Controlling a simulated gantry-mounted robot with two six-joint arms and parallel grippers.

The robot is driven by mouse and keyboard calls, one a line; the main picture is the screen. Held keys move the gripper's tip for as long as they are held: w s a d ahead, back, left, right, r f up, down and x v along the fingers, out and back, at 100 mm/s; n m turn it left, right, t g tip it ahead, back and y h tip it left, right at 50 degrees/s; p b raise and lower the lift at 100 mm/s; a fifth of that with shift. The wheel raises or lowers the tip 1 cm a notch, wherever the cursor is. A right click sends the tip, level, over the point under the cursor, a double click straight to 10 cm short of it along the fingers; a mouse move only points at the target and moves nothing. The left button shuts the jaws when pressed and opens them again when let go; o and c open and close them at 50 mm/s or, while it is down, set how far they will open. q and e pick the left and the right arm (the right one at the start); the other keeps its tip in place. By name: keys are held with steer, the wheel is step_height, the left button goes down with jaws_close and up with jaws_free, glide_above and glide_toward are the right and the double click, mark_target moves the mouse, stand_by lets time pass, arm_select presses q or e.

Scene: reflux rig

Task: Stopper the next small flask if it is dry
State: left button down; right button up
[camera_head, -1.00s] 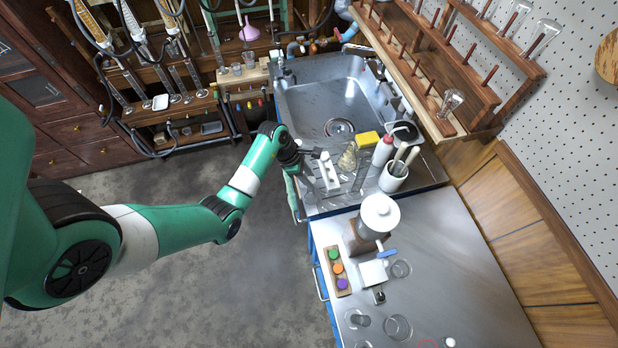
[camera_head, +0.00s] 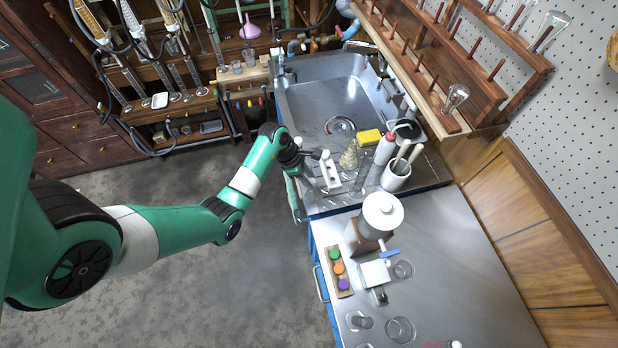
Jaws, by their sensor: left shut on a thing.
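My left gripper (camera_head: 318,154) is at the near left corner of the sink's drainboard, beside a white rack-like piece (camera_head: 330,172). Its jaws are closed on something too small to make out. Upside-down glass flasks hang on the wooden peg rack, one small one (camera_head: 455,98) low down and a larger one (camera_head: 549,31) at the top right. I cannot tell whether they are dry. A wooden block (camera_head: 332,251) on the bench holds green (camera_head: 334,254), orange (camera_head: 338,268) and purple (camera_head: 343,285) stoppers. My right gripper is not in view.
A metal sink (camera_head: 325,92) lies beyond the gripper. A yellow sponge (camera_head: 369,137), a bottle (camera_head: 384,150) and a brush cup (camera_head: 395,177) stand near it. A white-topped jar (camera_head: 382,214) and clear glassware (camera_head: 400,329) are on the bench, whose right side is clear.

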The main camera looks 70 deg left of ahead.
mark_target(311, 193)
arm_select(q)
steer(key=shift+f, duration=0.2)
stand_by(0.4)
steer(key=shift+f, duration=0.4)
steer(key=shift+f+b, duration=0.4)
steer(key=shift+f, duration=0.15)
stand_by(0.5)
steer(key=shift+c, duration=2.4)
jaws_free()
